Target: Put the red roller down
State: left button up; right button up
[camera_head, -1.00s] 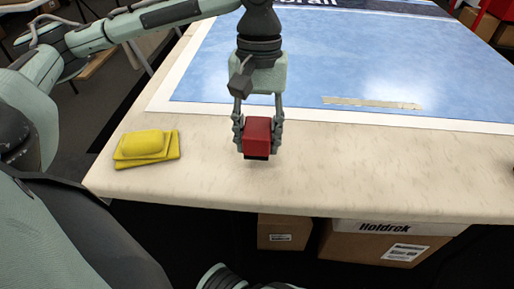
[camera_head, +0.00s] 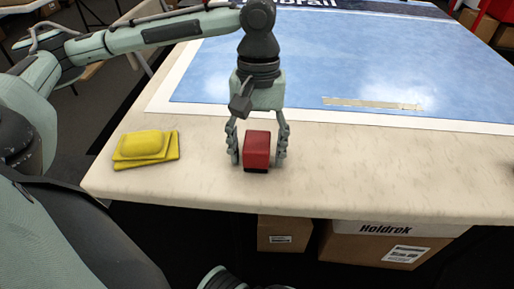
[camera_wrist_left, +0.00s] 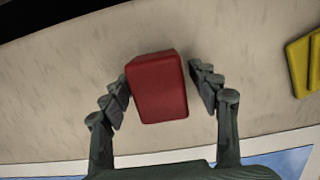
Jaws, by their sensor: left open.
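The red roller (camera_head: 257,148), a red block with a dark underside, stands on the pale table (camera_head: 350,180) near its front edge. My left gripper (camera_head: 258,160) points down around it, with one finger on each side. The fingers are open, and gaps show between them and the block. In the left wrist view the red roller (camera_wrist_left: 158,88) lies between the spread fingers of my left gripper (camera_wrist_left: 162,88), nearer the left finger; I cannot tell whether that finger touches it.
Yellow folded cloths or pads (camera_head: 146,148) lie at the table's left end. A blue sheet with a white border (camera_head: 300,60) covers the back, with a tan strip (camera_head: 372,103) on it. Cardboard boxes (camera_head: 385,243) stand below the front edge. Bare table lies right of the roller.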

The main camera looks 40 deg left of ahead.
aim_at(258, 134)
pick_arm(q)
jog(key=shift+r, duration=0.1)
jog(key=shift+w+r, duration=0.1)
jog(key=shift+r, duration=0.7)
jog(key=r, duration=0.3)
jog(key=r+p, duration=0.1)
jog(key=r, duration=0.2)
jog(key=w+r+p, duration=0.1)
jog(key=r, duration=0.2)
jog(key=shift+w+a+r, duration=0.1)
jog(key=shift+a+r, duration=0.1)
jog(key=shift+a, duration=0.2)
jog(key=shift+w+r, duration=0.1)
jog(key=shift+r, duration=0.45)
pick_arm(e)
jog(key=f, duration=0.2)
jog(key=s+f, duration=0.1)
jog(key=f, duration=0.2)
jog(key=shift+s+f, duration=0.2)
pick_arm(q)
jog(key=shift+f, duration=0.1)
pick_arm(e)
jog(key=shift+d, duration=0.1)
